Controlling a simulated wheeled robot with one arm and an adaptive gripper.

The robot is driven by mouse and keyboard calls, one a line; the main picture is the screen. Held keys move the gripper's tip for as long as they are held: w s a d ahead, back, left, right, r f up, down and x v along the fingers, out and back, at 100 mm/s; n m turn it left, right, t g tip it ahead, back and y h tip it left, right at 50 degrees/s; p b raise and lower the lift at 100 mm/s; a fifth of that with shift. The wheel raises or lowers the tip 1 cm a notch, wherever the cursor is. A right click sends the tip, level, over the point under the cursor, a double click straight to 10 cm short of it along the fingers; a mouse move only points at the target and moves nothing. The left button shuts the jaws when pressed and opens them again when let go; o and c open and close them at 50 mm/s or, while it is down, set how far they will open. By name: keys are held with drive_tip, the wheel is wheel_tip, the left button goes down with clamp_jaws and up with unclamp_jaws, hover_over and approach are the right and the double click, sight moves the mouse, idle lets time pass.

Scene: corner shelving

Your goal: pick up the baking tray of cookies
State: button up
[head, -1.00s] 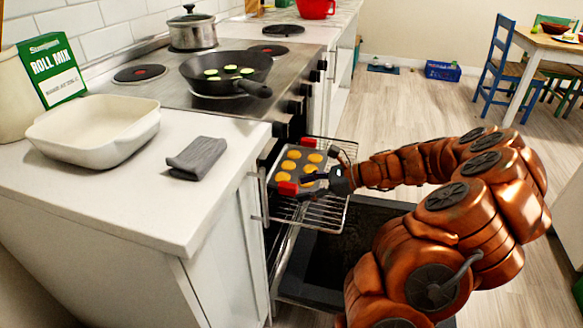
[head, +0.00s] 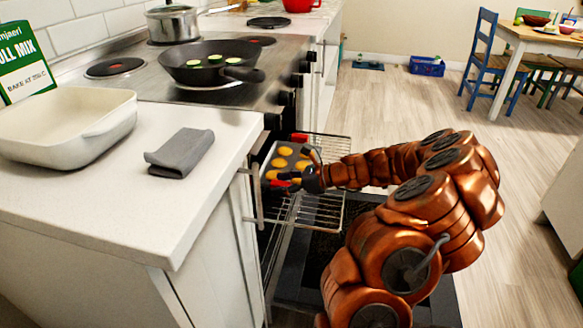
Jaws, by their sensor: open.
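The dark baking tray (head: 269,173) holds several round golden cookies (head: 281,163) and has a red grip at its far end and another at its near end. It sits on the wire oven rack (head: 322,207), which is pulled out of the oven. My gripper (head: 297,167) is open at the tray's right side, its dark fingers spread near the right edge and the near red grip. I cannot tell whether the fingers touch the tray. The counter edge hides part of the rack's left side.
The white counter (head: 120,205) stands close to the left of the rack, with a grey folded cloth (head: 180,153) and a cream baking dish (head: 65,130). A black frying pan (head: 205,62) and a steel pot (head: 172,24) are on the stove. Open floor lies to the right.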

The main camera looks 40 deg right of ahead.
drive_tip(key=shift+w+a, duration=0.1)
drive_tip(key=shift+w, duration=0.1)
drive_tip(key=shift+c, duration=0.4)
clamp_jaws()
